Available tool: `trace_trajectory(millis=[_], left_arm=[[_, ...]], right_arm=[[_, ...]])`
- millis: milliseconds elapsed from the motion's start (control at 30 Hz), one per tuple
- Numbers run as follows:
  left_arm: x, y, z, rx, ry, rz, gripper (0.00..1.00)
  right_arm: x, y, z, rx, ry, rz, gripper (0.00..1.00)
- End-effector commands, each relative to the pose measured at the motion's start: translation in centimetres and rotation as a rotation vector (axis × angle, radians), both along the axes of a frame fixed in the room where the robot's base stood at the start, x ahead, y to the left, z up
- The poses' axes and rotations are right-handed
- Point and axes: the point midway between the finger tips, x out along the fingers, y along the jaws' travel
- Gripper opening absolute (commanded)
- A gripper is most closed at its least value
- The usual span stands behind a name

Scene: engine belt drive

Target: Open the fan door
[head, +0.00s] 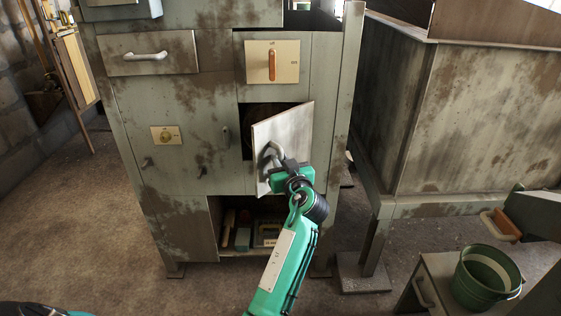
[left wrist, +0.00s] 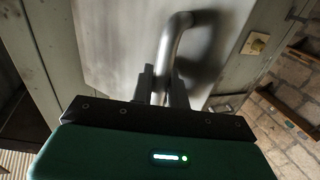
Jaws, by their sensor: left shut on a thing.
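The fan door (head: 288,130) is a pale grey metal panel on the worn cabinet. It stands ajar, swung out at an angle, with a dark gap (head: 262,115) showing above and to its left. Its curved metal handle (head: 270,151) is on the door's left part. My left gripper (head: 279,162) is shut on this handle. In the left wrist view the fingers (left wrist: 162,88) close around the lower part of the handle (left wrist: 171,48), with the door (left wrist: 115,45) behind. The inside behind the door is mostly dark. My right gripper is not in view.
The cabinet (head: 195,115) has a drawer (head: 150,54) at upper left, a panel with an orange switch (head: 272,66) above the door, and an open lower shelf holding small items. A large rusty bin (head: 420,120) and a green bucket (head: 486,278) stand to the right. Floor at left is clear.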

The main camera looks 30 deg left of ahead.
Motion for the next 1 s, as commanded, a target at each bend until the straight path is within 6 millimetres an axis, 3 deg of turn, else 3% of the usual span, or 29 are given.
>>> trace_trajectory(millis=[33,67,167,433,567,667,1000], left_arm=[[0.1,-0.1,0.1,0.000,-0.001,-0.004,0.00],[0.1,-0.1,0.1,-0.001,-0.002,-0.004,0.18],[0.1,-0.1,0.1,0.000,-0.003,-0.004,0.36],[0.0,-0.1,0.1,0.000,-0.001,-0.002,0.36],[0.1,-0.1,1.0,-0.001,-0.004,-0.001,0.36],[0.0,-0.1,2.7,-0.001,-0.006,-0.001,0.36],[0.1,-0.1,11.0,-0.003,-0.007,-0.002,0.36]], right_arm=[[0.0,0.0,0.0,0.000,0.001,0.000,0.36],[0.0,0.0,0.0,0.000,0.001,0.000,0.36],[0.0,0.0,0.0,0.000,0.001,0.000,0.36],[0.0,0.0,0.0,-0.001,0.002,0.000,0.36],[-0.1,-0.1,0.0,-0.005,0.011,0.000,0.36],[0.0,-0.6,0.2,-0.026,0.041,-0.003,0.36],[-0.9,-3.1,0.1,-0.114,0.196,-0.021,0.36]])
